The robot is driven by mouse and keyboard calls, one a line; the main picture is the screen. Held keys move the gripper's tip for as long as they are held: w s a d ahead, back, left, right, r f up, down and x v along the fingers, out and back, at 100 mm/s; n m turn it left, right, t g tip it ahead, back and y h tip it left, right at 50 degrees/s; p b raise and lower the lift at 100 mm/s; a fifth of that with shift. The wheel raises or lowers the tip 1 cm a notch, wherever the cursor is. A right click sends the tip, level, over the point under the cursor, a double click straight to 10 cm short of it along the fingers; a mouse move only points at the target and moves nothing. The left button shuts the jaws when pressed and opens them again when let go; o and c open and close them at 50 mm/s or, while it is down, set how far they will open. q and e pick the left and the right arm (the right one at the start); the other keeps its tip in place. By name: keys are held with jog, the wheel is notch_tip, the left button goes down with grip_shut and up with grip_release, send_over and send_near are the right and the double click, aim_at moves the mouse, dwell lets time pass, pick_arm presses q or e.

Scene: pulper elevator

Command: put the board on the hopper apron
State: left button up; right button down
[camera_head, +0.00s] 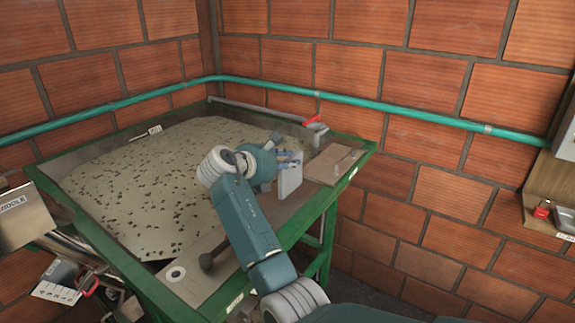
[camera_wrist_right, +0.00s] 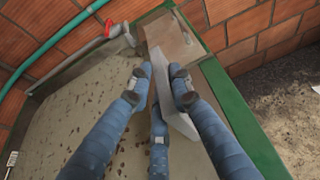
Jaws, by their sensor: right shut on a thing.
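A thin pale grey board (camera_head: 289,182) stands on edge in my right gripper (camera_head: 288,160), near the right end of the hopper's front side. In the right wrist view the board (camera_wrist_right: 182,122) lies between the blue fingers of the gripper (camera_wrist_right: 162,72), which are closed on it and hide part of it. The hopper apron (camera_head: 205,270) looks like the flat metal strip along the front rim, partly behind my arm. I cannot tell whether the board's lower edge touches it. My left gripper is not in view.
A brownish flat plate (camera_head: 333,164) lies at the hopper's right corner, just beyond the board. The hopper (camera_head: 88,238) has a green rim and holds pale, speckled material (camera_head: 130,190). A red-handled valve (camera_head: 313,120) is behind.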

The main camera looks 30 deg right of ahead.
jog(key=shift+f, duration=0.9)
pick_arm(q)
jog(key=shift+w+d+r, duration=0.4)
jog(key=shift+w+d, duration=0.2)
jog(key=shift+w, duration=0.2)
pick_arm(e)
jog(key=c, duration=1.6)
grip_release()
jog(key=shift+f, duration=0.15)
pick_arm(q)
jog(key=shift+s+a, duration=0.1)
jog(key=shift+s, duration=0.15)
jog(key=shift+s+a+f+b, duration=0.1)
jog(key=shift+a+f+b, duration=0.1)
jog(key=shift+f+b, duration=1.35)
pick_arm(e)
jog(key=shift+v, duration=6.1)
